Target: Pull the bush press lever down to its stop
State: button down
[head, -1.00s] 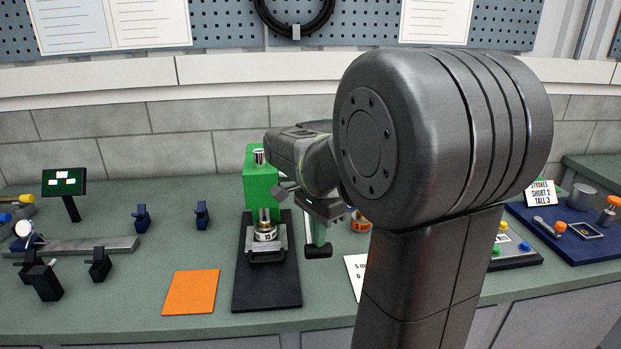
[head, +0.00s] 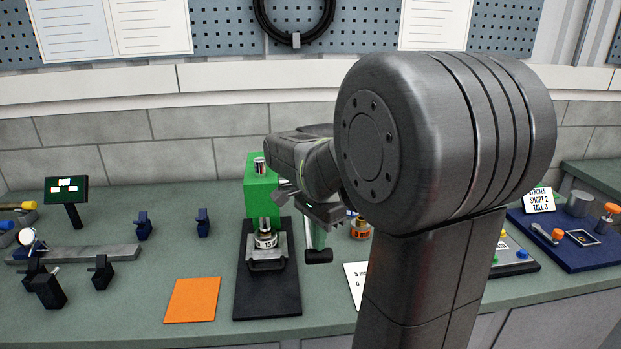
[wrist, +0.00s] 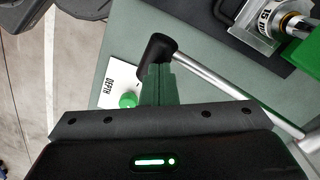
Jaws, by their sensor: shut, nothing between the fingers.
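The bush press stands on a black base (head: 267,300) with a green body (head: 260,200). Its lever is a silver rod (wrist: 215,75) with a black grip (head: 319,256). The lever slants down to the front right, and the grip hangs low beside the base in the head view. My gripper (wrist: 159,78) has green fingers, shut together and empty. The fingertips lie right at the black grip (wrist: 157,46) in the wrist view; I cannot tell whether they touch it. A ring marked 15 (head: 266,241) sits in the press. My arm hides part of the bench right of the press.
An orange mat (head: 192,300) lies left of the press. An orange-banded ring (head: 361,230) stands to its right. A card marked DEPTH (wrist: 115,85) and a green knob (wrist: 128,100) lie near my fingers. A blue tray (head: 575,262) is far right. Small dark blocks stand at left.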

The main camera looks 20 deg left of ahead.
jog(key=r+p, duration=0.1)
jog(key=s+r+p, duration=0.1)
jog(key=r, duration=0.1)
jog(key=d+r+p, duration=0.1)
jog(key=shift+s+r, duration=0.3)
jog(key=shift+r, duration=0.05)
notch_tip(320, 180, up, 6)
jog(key=p, duration=0.5)
jog(key=shift+s+f, duration=0.1)
jog(key=shift+f, duration=0.1)
notch_tip(320, 180, up, 10)
jog(key=w+p, duration=0.1)
jog(key=p, duration=0.5)
jog(key=shift+a+r, duration=0.25)
